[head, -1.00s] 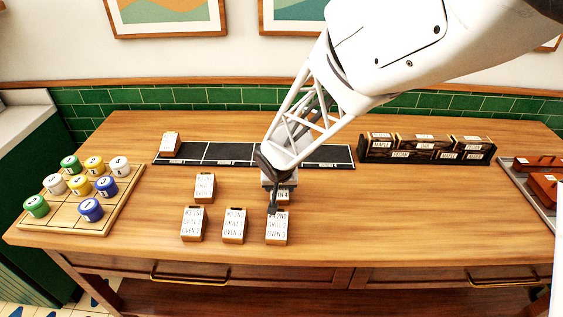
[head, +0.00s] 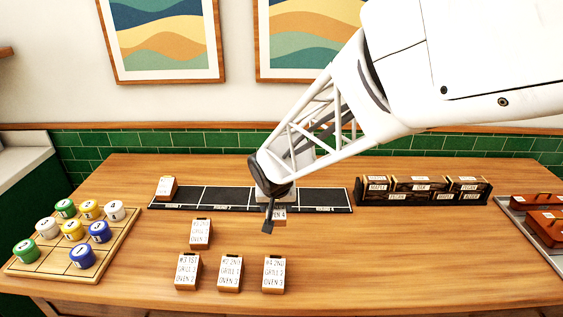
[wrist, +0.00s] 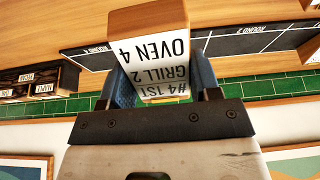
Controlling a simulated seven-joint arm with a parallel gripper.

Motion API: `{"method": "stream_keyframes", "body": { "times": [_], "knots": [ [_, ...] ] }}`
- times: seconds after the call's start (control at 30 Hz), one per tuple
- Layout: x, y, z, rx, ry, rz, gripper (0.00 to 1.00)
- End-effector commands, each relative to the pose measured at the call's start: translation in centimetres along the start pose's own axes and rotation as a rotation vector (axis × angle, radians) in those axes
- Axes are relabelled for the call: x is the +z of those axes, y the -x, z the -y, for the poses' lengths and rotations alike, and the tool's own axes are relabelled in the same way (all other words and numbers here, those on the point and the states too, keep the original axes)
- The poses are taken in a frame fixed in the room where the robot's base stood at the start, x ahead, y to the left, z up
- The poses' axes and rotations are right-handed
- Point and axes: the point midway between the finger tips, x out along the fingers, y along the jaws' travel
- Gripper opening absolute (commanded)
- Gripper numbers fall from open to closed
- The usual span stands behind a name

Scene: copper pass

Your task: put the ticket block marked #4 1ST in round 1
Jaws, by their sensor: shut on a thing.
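My gripper (head: 271,203) is shut on the ticket block (head: 279,214). In the wrist view this block (wrist: 155,50) shows a white face reading #4 1ST, GRILL 2, OVEN 4, between the two fingers (wrist: 162,92). In the head view it hangs above the table near the front edge of the black strip (head: 220,197), mostly hidden by my gripper. The strip is divided into sections with small labels along the front, too small to read surely in the head view. Another ticket block (head: 166,188) stands in its leftmost section.
Several other ticket blocks (head: 229,273) stand on the table in front of the strip. A wooden board (head: 120,228) with coloured round pieces is at left. A dark rack (head: 423,191) of labelled boxes is at back right, beside a tray (head: 516,213) with reddish-brown boxes.

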Motion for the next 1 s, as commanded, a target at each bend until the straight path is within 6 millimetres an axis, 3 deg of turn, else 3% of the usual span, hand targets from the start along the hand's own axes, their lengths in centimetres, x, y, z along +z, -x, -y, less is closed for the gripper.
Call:
{"method": "stream_keyframes", "body": {
  "times": [0.67,1.0],
  "knots": [
    [-0.3,0.0,0.2,0.0,0.0,-0.001,0.31],
    [-3.3,-0.6,3.1,0.0,-0.002,0.002,0.31]
  ]
}}
